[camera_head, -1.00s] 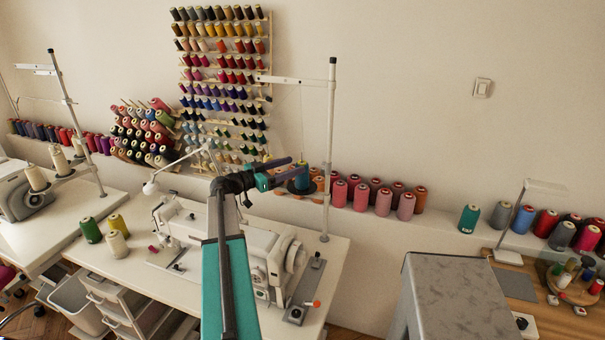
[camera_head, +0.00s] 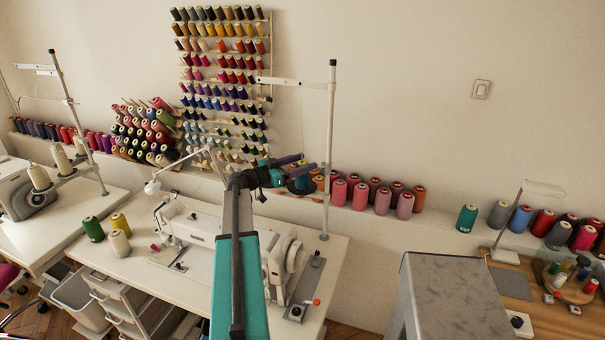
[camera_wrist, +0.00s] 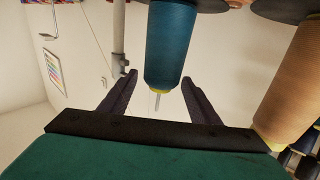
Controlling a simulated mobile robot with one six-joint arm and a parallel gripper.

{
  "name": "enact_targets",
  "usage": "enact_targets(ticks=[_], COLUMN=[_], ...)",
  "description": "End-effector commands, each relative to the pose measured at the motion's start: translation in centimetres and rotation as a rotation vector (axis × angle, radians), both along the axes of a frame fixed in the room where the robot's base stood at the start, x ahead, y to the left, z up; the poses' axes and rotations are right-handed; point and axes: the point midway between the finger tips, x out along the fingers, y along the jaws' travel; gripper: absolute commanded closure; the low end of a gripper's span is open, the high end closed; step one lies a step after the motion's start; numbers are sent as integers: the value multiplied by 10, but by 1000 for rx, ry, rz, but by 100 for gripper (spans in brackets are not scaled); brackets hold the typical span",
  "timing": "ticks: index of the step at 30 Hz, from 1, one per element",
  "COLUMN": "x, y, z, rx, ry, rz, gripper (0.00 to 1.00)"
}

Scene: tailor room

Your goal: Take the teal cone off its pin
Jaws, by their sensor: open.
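The teal cone (camera_wrist: 172,48) appears upside down in the wrist view, its narrow yellow-tipped end toward my gripper. A thin pin (camera_wrist: 157,103) sticks out past that end. The cone's wide end rests against a dark disc (camera_wrist: 190,4). My gripper (camera_wrist: 159,77) is open, with one dark finger on each side of the cone's narrow end, and no grip on it. In the head view, my gripper (camera_head: 303,164) is at the cone (camera_head: 302,184), which is partly hidden behind the fingers.
A tan cone (camera_wrist: 287,85) stands close on the right in the wrist view. A white thread-stand pole (camera_head: 329,150) rises near my gripper. Pink and red cones (camera_head: 360,195) line the ledge to the right. The white sewing machine (camera_head: 235,240) is below.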

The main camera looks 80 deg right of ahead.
Motion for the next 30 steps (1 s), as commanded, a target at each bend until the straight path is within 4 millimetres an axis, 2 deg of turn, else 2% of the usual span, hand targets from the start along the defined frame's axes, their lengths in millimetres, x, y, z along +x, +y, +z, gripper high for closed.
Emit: enact_targets(ticks=[15,17,25,26,30], x=[0,0,0,-1,-1], y=[0,0,0,0,0], z=[0,0,0,0,0], rx=[0,0,0,0,0], ry=[0,0,0,0,0], rz=[0,0,0,-1,-1], gripper=[43,52,97,100,100])
